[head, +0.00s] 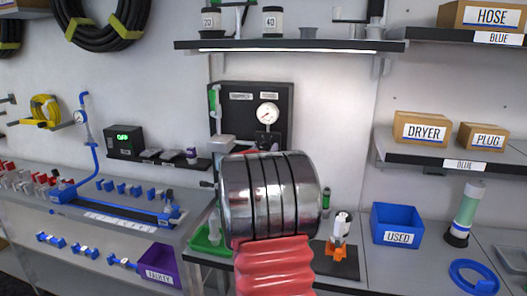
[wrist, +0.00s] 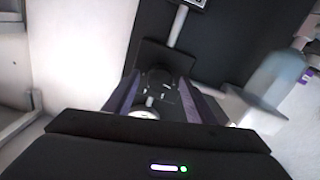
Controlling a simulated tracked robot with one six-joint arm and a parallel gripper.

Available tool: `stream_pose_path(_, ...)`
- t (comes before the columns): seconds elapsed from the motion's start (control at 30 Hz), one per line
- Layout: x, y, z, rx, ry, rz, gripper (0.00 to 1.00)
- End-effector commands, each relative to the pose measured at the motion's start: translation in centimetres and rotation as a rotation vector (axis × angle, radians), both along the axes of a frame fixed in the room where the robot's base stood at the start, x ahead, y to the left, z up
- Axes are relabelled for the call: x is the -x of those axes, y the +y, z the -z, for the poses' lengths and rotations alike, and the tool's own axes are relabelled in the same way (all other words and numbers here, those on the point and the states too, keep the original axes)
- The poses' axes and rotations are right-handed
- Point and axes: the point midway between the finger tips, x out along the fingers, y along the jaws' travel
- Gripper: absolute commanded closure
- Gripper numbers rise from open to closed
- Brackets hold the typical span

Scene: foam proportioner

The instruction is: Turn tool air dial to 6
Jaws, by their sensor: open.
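A dark round knob (wrist: 160,80), apparently the tool air dial, sits on a dark square block (wrist: 165,55) in the wrist view. Small pale marks show near it, but I cannot read its setting. My gripper (wrist: 160,88) is open, with one finger on each side of the knob; I cannot tell whether they touch it. A white round face (wrist: 143,113) shows partly between the fingers. In the head view a white gauge (head: 267,114) is on the black panel (head: 241,93), with a dark fitting (head: 267,139) below it. My wrist hides the lower panel and my fingers there.
A pale bottle-like cylinder (wrist: 277,75) stands right of my gripper in the wrist view. A shelf (head: 290,46) with jars is above the panel. A black display box (head: 125,140) is to the left. A blue USED bin (head: 397,224) and an orange-and-white item (head: 340,240) are to the right.

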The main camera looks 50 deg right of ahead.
Motion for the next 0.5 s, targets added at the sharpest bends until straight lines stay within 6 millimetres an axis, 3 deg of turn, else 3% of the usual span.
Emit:
stream_pose_path(0.27, -0.05, -0.08, -0.01, 0.0, 0.0, 0.0, 0.49)
stream_pose_path(0.5, -0.06, -0.04, 0.01, 0.0, 0.0, -0.001, 0.65)
